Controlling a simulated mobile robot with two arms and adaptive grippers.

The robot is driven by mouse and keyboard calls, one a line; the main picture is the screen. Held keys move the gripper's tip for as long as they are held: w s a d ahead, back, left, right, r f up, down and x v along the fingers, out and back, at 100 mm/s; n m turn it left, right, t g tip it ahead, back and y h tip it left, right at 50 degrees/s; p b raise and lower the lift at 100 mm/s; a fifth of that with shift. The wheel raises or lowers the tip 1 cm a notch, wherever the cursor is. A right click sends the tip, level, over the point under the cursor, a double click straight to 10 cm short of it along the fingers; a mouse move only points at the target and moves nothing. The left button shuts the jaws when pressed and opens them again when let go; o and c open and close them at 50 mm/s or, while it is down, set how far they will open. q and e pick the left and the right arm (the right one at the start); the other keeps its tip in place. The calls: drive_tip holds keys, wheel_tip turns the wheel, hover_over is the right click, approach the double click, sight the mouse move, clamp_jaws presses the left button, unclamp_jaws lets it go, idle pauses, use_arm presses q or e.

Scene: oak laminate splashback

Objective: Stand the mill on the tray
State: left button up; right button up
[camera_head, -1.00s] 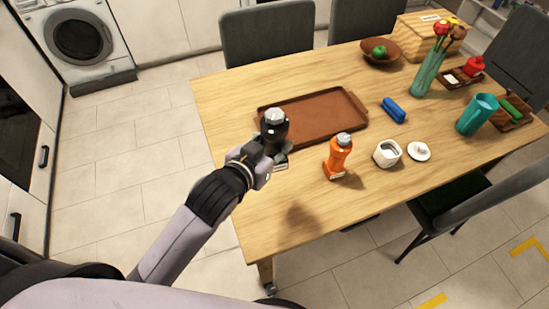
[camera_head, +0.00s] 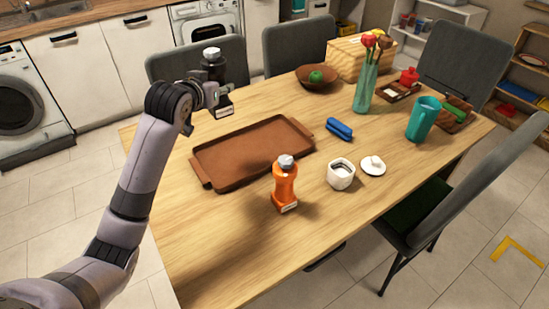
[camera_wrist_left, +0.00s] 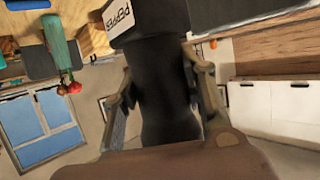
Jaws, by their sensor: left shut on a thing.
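A black mill (camera_head: 213,71) with a silver cap is held roughly upright in the air by my left gripper (camera_head: 214,92). In the left wrist view the dark mill body (camera_wrist_left: 165,95) sits between the two fingers, and its base carries a white label reading "PEPPER". The brown rectangular tray (camera_head: 250,152) lies empty on the table. In the head view the mill appears just beyond the tray's far left part, clear of its surface. An orange mill-shaped bottle (camera_head: 285,185) with a silver cap stands on the table in front of the tray. My right gripper is not in view.
A blue object (camera_head: 339,130), a white pot (camera_head: 341,175) and its lid (camera_head: 373,166) are right of the tray. A bowl (camera_head: 317,83), a vase with flowers (camera_head: 365,88) and a teal pitcher (camera_head: 423,119) stand further off. Chairs surround the table.

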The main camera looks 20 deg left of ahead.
use_arm(q)
drive_tip(key=shift+w+a+r, duration=0.1)
drive_tip(key=shift+w+a, duration=0.05)
drive_tip(key=shift+w, duration=0.25)
drive_tip(key=shift+w+f, duration=0.1)
drive_tip(key=shift+f, duration=0.25)
wheel_tip(320, 180, down, 19)
drive_tip(key=shift+r+b, duration=0.1)
drive_tip(key=shift+b, duration=0.5)
drive_tip(key=o, duration=1.3)
drive_tip(key=v, duration=1.2)
drive_tip(key=shift+p, duration=0.3)
drive_tip(key=shift+a, duration=0.1)
